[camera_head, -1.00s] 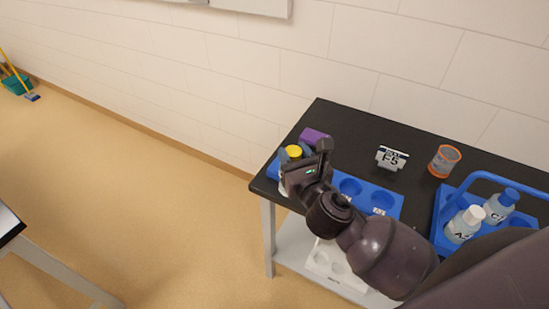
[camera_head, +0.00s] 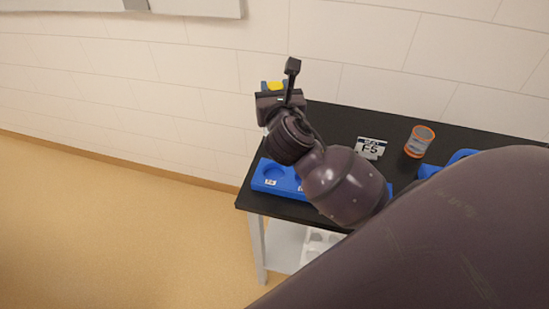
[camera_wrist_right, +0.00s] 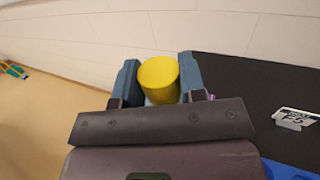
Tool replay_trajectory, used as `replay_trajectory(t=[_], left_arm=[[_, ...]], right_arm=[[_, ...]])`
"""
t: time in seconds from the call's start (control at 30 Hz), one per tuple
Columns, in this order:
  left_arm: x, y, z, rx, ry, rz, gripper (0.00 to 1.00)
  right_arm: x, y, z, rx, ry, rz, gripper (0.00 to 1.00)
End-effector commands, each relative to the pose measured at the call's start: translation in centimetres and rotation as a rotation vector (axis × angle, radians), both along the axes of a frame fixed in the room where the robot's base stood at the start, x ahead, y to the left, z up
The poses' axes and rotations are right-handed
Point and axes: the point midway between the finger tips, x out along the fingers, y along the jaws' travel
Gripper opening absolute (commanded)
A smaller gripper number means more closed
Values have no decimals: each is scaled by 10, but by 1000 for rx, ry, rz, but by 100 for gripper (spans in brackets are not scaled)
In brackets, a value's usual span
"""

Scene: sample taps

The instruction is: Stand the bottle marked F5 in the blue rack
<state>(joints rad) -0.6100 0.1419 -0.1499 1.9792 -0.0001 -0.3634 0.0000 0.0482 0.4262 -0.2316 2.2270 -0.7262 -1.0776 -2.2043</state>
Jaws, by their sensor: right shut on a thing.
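My right gripper (camera_head: 274,90) is shut on a bottle with a yellow cap (camera_head: 273,85) and holds it up above the table's left end. In the right wrist view the yellow cap (camera_wrist_right: 158,75) sits between the two blue-grey fingers. The bottle's body and any marking on it are mostly hidden by my gripper. The blue rack (camera_head: 266,187) lies on the black table below my right arm. Its left round hole looks empty; my arm covers its right part. A small placard reading F5 (camera_head: 370,148) stands behind the rack. My left gripper is not in view.
An orange-rimmed jar (camera_head: 419,141) stands right of the placard. Part of a blue carrier (camera_head: 462,156) shows at the right, mostly hidden by my arm. A white rack (camera_head: 318,245) is on the shelf below. The wall is close behind the table.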

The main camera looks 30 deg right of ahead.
Motion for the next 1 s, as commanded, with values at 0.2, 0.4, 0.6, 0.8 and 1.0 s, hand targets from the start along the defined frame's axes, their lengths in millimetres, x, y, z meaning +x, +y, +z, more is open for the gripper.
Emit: replay_trajectory(t=[0.2,0.4,0.6,0.8,1.0], left_arm=[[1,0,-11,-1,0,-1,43],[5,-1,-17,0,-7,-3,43],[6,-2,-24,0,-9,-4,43],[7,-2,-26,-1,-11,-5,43],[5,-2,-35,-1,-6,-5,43]], right_arm=[[0,1,-53,2,4,1,0],[-1,1,-96,1,5,1,0],[0,1,-126,0,1,3,0],[0,1,-135,0,-1,2,0],[0,1,-159,0,2,2,0]])
